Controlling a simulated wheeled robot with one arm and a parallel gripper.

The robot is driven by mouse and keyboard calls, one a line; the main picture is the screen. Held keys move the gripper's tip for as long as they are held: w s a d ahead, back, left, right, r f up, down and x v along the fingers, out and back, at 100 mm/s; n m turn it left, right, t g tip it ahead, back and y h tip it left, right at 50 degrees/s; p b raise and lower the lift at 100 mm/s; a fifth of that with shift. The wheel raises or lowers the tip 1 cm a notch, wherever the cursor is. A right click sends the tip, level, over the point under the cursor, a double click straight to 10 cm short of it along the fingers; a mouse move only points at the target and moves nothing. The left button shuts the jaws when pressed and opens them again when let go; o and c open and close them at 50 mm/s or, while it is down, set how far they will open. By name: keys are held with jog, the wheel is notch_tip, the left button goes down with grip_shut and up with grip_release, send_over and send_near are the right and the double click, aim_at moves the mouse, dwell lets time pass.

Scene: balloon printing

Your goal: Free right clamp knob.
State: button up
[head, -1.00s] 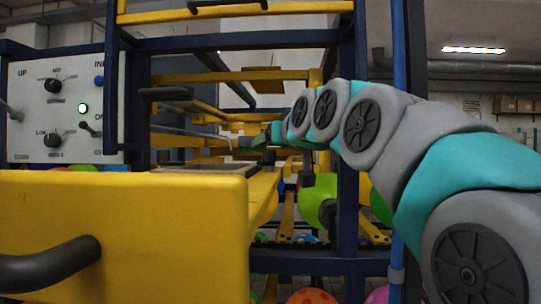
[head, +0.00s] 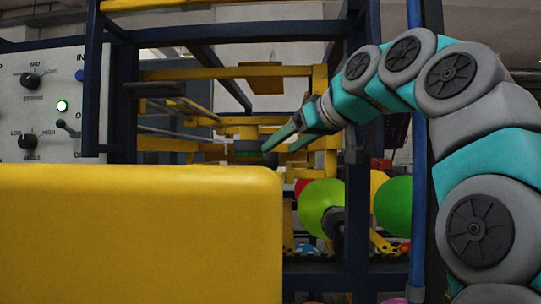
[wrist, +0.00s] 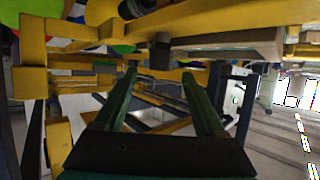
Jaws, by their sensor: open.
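My gripper (head: 279,146) is open, its two green fingers spread and pointing down-left into the frame in the head view. In the wrist view the open fingers (wrist: 160,75) have nothing between them. A small dark knob (wrist: 160,50) shows just above and between the fingertips there, against a yellow bar, apart from the fingers as far as I can see. I cannot tell for sure whether it is the right clamp knob. In the head view a dark cylindrical part with a green lower edge (head: 247,150) is near the fingertips; contact is unclear.
A large yellow block (head: 140,235) fills the lower left of the head view. A control panel (head: 45,105) stands at left. Blue uprights (head: 357,200) and yellow bars surround my arm.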

aim_at(271, 154)
jog(key=x, duration=0.5)
jog(key=shift+w+a, duration=0.1)
jog(key=shift+c, duration=0.4)
grip_shut()
